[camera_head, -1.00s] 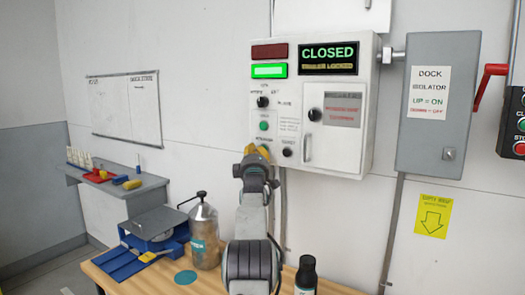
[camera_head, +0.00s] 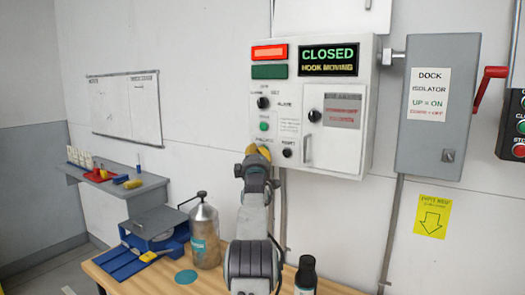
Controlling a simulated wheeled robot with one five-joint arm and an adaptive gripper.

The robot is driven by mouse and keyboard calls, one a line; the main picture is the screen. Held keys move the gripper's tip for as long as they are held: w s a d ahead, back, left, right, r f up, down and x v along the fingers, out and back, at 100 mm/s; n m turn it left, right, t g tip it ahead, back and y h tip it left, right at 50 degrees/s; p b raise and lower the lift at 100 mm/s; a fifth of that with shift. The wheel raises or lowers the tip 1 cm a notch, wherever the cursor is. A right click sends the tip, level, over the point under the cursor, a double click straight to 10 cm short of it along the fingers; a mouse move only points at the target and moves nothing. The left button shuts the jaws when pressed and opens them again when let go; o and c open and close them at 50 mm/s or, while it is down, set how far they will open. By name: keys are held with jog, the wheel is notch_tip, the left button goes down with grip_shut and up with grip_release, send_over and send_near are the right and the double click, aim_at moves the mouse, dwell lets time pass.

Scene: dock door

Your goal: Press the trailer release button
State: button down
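The white control box (camera_head: 368,105) hangs on the wall. A black selector knob (camera_head: 263,102) and a green button (camera_head: 264,126) sit on its left side. A small label below the green button is too blurred to read surely, and any button under it is hidden behind my gripper. My gripper (camera_head: 259,153), with yellow fingertips, is in front of the box's lower left edge; contact cannot be told. Its finger gap is unclear. The display (camera_head: 327,59) reads CLOSED and HOOK MOVING. The red lamp (camera_head: 269,52) is lit and the green lamp (camera_head: 269,72) is dark.
A black knob (camera_head: 287,153) sits right of my gripper. A grey isolator box (camera_head: 437,150) with a red lever (camera_head: 487,88) is at right. A metal can (camera_head: 205,240) and dark bottle (camera_head: 306,273) stand on the wooden bench (camera_head: 190,287) below.

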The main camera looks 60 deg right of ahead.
jog(key=shift+a+f+b, duration=0.15)
jog(key=shift+a+b, duration=0.2)
jog(key=shift+b, duration=0.5)
jog(key=shift+s+a+b, duration=0.1)
jog(key=shift+a+b, duration=0.35)
jog(key=shift+b, duration=0.25)
